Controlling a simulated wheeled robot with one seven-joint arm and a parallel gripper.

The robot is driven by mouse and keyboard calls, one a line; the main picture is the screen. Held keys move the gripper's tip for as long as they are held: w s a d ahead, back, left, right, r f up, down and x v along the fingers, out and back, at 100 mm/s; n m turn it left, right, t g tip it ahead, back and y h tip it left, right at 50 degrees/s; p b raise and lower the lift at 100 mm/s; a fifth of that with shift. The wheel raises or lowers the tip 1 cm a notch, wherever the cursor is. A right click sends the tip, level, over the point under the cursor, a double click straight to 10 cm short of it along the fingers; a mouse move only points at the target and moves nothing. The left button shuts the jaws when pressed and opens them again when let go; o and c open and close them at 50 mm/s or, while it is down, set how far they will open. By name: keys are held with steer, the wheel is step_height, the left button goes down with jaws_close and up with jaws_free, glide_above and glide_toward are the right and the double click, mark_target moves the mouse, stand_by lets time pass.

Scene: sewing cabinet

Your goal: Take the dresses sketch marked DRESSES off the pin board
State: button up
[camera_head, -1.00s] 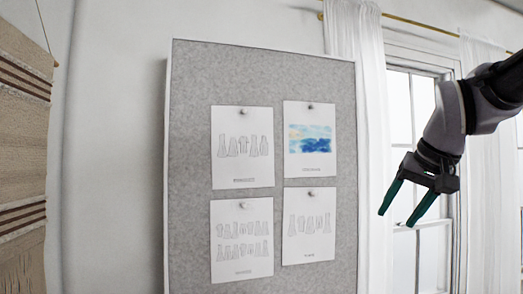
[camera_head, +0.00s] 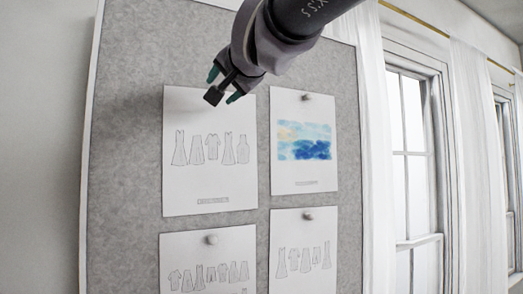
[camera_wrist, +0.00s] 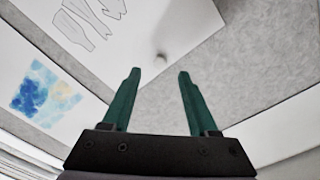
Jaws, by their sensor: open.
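Four paper sheets hang on the grey pin board (camera_head: 130,120). Their captions are too small to read, so I cannot tell which says DRESSES. The upper left sheet (camera_head: 210,175) shows a row of outlined garments. The lower left sheet (camera_head: 205,260) shows several small garments, and the lower right sheet (camera_head: 305,250) shows a row of outlines. My gripper (camera_head: 223,86) is at the top edge of the upper left sheet and hides its pin in the head view. In the wrist view, my gripper (camera_wrist: 159,72) is open and empty, with a round pin (camera_wrist: 160,57) just beyond its fingertips.
A blue watercolor sheet (camera_head: 303,150) hangs at the upper right, beside the upper left sheet. White curtains (camera_head: 375,150) and a window (camera_head: 410,140) lie right of the board. The board's white frame (camera_head: 88,150) runs along its left side.

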steer(key=x, duration=0.6)
jaws_close()
